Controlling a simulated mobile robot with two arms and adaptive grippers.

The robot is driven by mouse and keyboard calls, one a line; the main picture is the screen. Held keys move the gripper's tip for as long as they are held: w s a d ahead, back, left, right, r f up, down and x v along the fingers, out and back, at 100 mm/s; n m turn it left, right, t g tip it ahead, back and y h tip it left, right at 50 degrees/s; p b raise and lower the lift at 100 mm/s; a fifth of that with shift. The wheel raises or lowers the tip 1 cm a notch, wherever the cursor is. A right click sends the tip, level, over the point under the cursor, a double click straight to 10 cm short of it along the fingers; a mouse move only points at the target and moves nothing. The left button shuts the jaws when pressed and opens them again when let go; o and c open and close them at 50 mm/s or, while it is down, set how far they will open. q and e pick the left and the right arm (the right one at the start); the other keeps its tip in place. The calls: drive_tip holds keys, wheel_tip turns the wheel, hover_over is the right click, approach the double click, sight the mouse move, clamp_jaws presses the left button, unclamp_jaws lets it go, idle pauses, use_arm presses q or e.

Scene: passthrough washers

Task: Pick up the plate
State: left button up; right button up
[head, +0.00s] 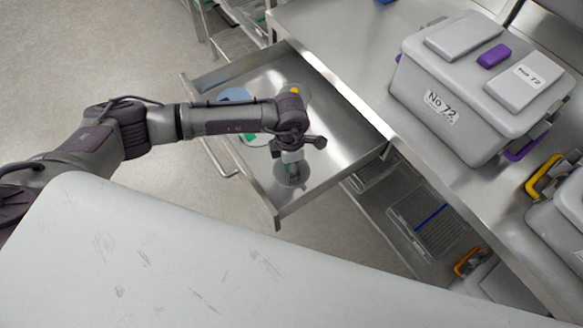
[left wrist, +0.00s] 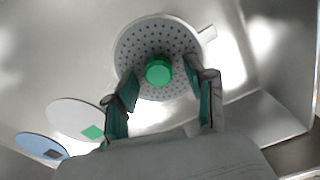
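A round grey perforated plate (left wrist: 138,48) with a green knob (left wrist: 158,71) in its middle lies in the open metal drawer, with a small tab at its edge. My left gripper (left wrist: 163,78) points down over this plate. Its two fingers are apart, one on each side of the knob, and nothing is held. Contact with the knob cannot be told. In the head view the left gripper (head: 292,164) hides much of this plate. A pale disc with a green square (left wrist: 78,117) and a blue disc with a dark square (left wrist: 38,145) lie beside it.
The drawer (head: 205,84) has raised metal walls around the gripper. A steel counter (head: 345,50) to the right holds a grey lidded box (head: 450,108) labelled No 72. A lower shelf (head: 430,225) holds a wire tray. Open floor (head: 90,70) is at the left.

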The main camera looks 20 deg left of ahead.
use_arm(q)
clamp_jaws()
drive_tip(key=shift+r, duration=0.15)
